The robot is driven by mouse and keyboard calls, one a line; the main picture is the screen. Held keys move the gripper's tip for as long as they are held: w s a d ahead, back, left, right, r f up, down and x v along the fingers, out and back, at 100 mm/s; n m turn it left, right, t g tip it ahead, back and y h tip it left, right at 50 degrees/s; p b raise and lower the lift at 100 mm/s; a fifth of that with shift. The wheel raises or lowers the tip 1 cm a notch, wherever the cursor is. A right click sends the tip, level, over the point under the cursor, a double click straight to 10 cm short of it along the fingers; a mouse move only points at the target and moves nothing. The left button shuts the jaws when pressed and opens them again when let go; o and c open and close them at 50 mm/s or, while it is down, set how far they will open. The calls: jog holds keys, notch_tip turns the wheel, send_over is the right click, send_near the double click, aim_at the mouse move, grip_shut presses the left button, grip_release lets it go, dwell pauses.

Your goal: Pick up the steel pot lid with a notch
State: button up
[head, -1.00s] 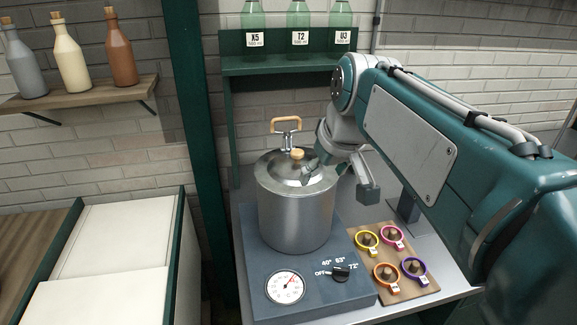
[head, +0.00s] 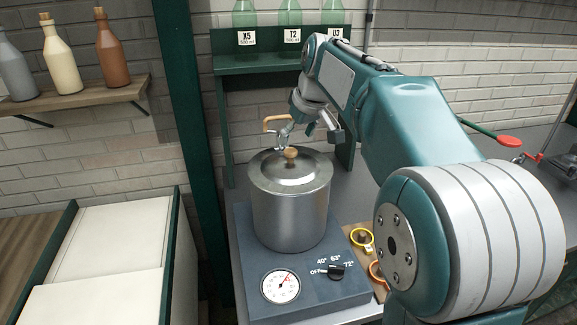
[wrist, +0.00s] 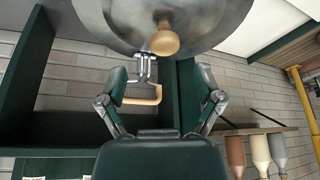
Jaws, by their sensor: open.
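The steel pot lid (head: 268,177) with its round wooden knob (head: 291,152) lies on top of the steel pot (head: 290,220) in the head view. In the wrist view the lid (wrist: 215,22) and knob (wrist: 164,40) fill the top edge. No notch can be made out clearly. A metal piece with a wooden handle (head: 277,121) stands at the lid's back edge; it also shows between my fingers in the wrist view (wrist: 142,97). My gripper (head: 323,131) is open and empty, above and behind the lid, apart from the knob.
The pot stands on a blue-grey heater (head: 240,240) with a dial and switch. A green shelf (head: 275,62) with bottles is behind. Coloured rings (head: 361,238) lie on a board at right, partly hidden by my arm. A wooden shelf (head: 75,98) with bottles hangs left.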

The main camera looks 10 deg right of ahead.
aim_at(292, 150)
jog(key=shift+d+f, duration=0.1)
jog(key=shift+f, duration=0.25)
jog(key=x, duration=0.4)
jog(key=shift+s+a+f, duration=0.1)
jog(key=shift+a+f, duration=0.15)
jog(key=shift+a, duration=0.15)
jog(key=shift+a+f, duration=0.15)
jog(key=shift+a, duration=0.1)
jog(key=shift+d, duration=0.35)
grip_shut()
